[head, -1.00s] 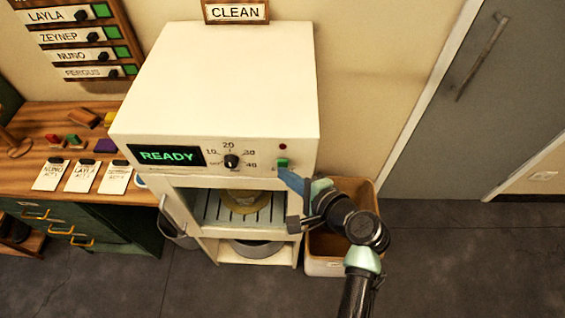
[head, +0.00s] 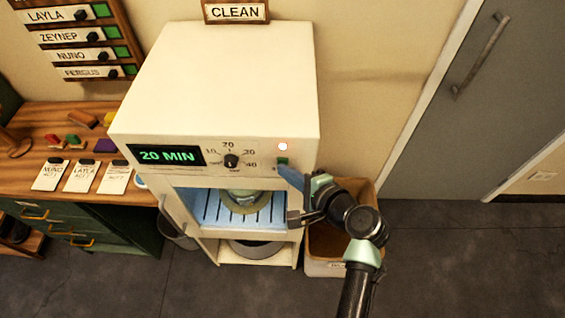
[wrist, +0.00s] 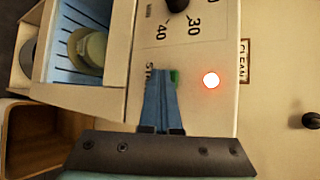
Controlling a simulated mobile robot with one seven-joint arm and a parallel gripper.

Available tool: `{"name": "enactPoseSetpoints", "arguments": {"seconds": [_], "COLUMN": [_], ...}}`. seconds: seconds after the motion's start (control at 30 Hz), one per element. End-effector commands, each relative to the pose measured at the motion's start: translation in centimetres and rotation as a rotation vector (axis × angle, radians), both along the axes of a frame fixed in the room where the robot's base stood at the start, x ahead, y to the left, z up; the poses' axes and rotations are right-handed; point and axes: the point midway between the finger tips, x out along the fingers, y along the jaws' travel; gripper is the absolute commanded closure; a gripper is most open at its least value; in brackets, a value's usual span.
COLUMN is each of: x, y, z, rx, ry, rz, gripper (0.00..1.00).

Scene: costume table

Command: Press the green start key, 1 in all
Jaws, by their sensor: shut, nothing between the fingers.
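The green start key (head: 282,162) is on the right of the white machine's front panel (head: 215,157), below a lamp (head: 283,146) that glows. The display (head: 167,155) reads "20 MIN". My gripper (head: 281,168) is shut and empty, its blue fingertips at the key's lower edge. In the wrist view the shut fingers (wrist: 160,82) cover most of the key, and a green edge (wrist: 175,77) shows beside them. I cannot tell whether the tips touch the key. The lamp glows red-white in the wrist view (wrist: 211,80).
The dial (head: 231,161) sits left of the key. Below, a lit open bay (head: 208,206) holds a hat-like item (head: 247,207). A bin (head: 368,190) stands under my arm. A wooden table (head: 25,178) with tags is at left; a grey door (head: 440,130) is at right.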

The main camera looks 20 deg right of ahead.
Motion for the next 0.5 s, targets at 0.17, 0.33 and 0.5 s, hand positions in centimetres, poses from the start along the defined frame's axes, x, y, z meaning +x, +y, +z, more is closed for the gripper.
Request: {"name": "enactPoseSetpoints", "arguments": {"seconds": [0.17, 0.33, 0.5], "x": [0.0, -0.3, -1.2], "y": [0.0, 0.1, 0.4], "z": [0.0, 0.1, 0.2], "rx": [0.0, 0.0, 0.0], "ry": [-0.001, -0.001, 0.0], "rz": [-0.001, -0.001, -0.001], "gripper": [1.0, 1.0, 1.0]}}
